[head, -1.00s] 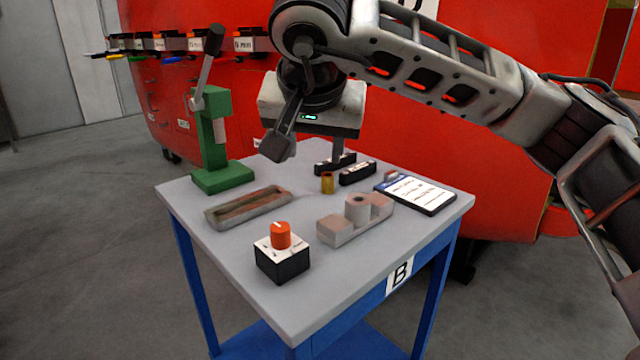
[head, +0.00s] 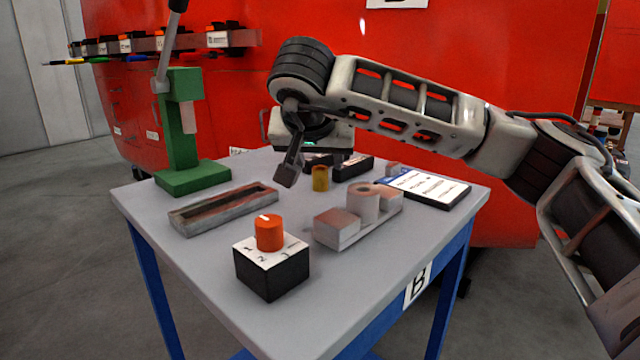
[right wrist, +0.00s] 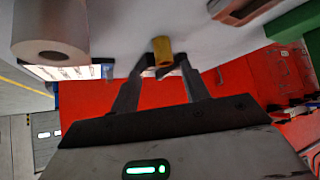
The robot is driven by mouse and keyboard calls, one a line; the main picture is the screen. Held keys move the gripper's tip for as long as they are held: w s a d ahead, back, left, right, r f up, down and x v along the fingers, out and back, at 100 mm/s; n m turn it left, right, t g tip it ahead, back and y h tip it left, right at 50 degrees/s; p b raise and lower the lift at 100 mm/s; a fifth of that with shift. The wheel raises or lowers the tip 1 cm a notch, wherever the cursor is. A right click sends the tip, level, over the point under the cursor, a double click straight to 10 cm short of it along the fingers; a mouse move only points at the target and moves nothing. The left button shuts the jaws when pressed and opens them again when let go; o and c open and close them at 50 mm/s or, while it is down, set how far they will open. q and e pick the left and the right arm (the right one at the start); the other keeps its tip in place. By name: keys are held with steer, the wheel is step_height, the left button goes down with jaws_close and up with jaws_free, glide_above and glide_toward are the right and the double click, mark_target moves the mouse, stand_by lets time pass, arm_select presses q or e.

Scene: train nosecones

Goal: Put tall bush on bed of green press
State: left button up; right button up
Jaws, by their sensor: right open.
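A small brass-coloured bush (head: 320,178) stands upright on the grey table; it also shows in the right wrist view (right wrist: 162,51). A wider grey hollow cylinder (head: 364,203) sits on a pale block. I cannot tell from the pictures which one is called tall. The green press (head: 181,125) stands at the table's left, with its flat bed (head: 192,178) bare. My right gripper (head: 301,169) is open, low over the table beside the brass bush. In the right wrist view, its fingertips (right wrist: 160,70) are apart, with the brass bush at the gap between them. My left gripper is out of view.
A black box with an orange knob (head: 270,258) stands near the front. A shallow grey tray (head: 223,208) lies between it and the press. Black blocks (head: 353,167) and a tablet-like panel (head: 428,188) lie at the back right. A red cabinet (head: 230,95) stands behind.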

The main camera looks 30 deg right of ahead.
mark_target(321, 170)
steer(key=x, duration=0.4)
steer(key=b+x, duration=0.1)
steer(key=x, duration=0.1)
steer(key=shift+w+d, duration=0.3)
steer(key=shift+w, duration=0.15)
steer(key=shift+r, duration=0.1)
steer(key=c, duration=1)
